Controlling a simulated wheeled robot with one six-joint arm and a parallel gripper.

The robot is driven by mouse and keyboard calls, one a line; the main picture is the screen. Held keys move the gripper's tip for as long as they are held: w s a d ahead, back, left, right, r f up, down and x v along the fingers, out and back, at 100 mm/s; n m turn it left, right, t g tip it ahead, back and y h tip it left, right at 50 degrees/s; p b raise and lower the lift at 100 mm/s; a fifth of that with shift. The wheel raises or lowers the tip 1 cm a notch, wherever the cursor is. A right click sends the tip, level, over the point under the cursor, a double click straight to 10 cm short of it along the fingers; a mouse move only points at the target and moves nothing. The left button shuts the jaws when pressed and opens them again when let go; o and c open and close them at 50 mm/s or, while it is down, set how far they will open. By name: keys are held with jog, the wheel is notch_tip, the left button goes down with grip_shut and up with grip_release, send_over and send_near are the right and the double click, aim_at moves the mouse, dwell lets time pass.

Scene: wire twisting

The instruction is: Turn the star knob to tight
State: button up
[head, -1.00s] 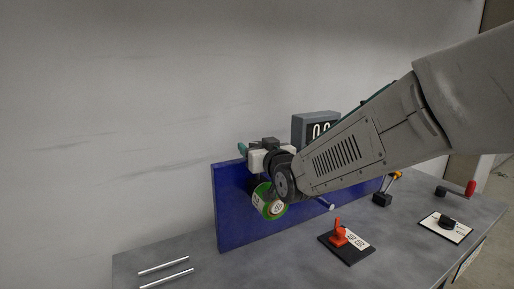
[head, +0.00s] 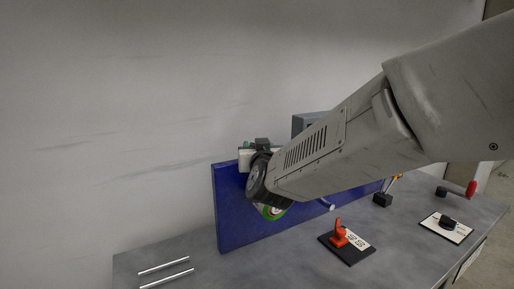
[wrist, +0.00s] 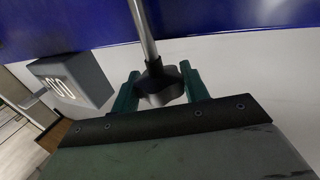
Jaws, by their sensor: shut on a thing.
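The star knob (wrist: 160,84) is black, on the end of a metal rod (wrist: 143,30) that runs up toward the blue panel in the wrist view. My gripper (wrist: 159,87) has green fingers on both sides of the knob and is shut on it. In the head view my arm hides the knob and most of the gripper. The blue panel (head: 232,215) stands upright on the grey table.
A grey display box (head: 305,122) stands behind my arm and shows in the wrist view (wrist: 70,80). A red toggle on a black plate (head: 348,257), a black knob on a white plate (head: 447,232), and two metal rods (head: 165,265) lie on the table.

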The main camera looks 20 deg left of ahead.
jog(key=shift+m+t+h, duration=0.5)
jog(key=shift+m+h, duration=0.6)
jog(key=shift+h, duration=0.55)
jog(key=shift+m+t+h, duration=0.5)
jog(key=shift+m+h, duration=0.6)
jog(key=shift+h, duration=0.55)
jog(key=o, duration=1)
jog(key=s, duration=0.7)
jog(key=shift+s+d, duration=0.25)
jog(key=shift+s, duration=0.15)
